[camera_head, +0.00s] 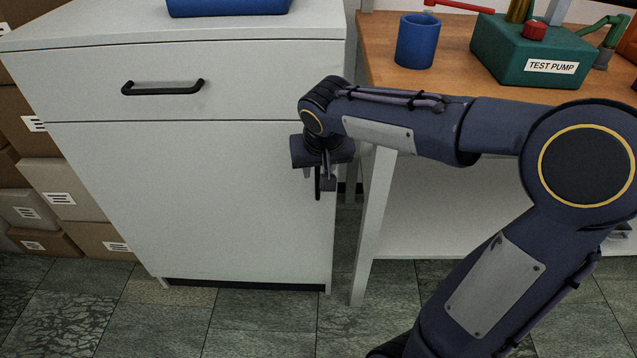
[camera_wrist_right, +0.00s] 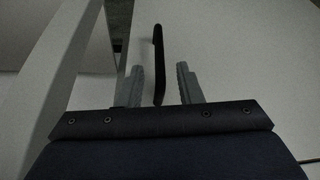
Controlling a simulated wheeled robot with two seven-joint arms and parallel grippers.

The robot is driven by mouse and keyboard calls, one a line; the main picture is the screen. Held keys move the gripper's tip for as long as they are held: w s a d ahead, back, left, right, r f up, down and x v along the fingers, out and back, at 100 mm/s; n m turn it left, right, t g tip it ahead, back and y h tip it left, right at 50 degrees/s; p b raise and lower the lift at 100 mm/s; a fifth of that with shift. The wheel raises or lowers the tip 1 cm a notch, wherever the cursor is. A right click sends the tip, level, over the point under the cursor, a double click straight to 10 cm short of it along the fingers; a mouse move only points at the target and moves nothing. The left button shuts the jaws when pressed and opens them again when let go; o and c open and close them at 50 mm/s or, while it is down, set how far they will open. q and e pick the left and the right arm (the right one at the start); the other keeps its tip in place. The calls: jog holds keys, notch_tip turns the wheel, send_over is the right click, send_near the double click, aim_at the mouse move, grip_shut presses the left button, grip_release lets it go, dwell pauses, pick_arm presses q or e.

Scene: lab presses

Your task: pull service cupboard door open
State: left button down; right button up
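The white service cupboard's door (camera_head: 215,200) is below the drawer and looks closed, flush with the front. Its black upright handle (camera_head: 318,190) is near the door's right edge, partly hidden by my right gripper (camera_head: 317,178). In the right wrist view the handle (camera_wrist_right: 158,60) runs between the two grey fingertips of that gripper (camera_wrist_right: 160,84). The fingers are apart, with a gap to the handle on each side, so the gripper is open around it. My left gripper is not in view.
A drawer with a black handle (camera_head: 162,88) is above the door. A wooden-topped bench (camera_head: 450,75) with a blue cup (camera_head: 417,40) and green test pump (camera_head: 530,55) stands close on the right. Cardboard boxes (camera_head: 65,190) are stacked left. The tiled floor (camera_head: 240,325) in front is clear.

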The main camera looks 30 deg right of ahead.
aim_at(318, 173)
jog(key=shift+b+x, duration=0.45)
jog(key=shift+x, duration=1.45)
grip_shut()
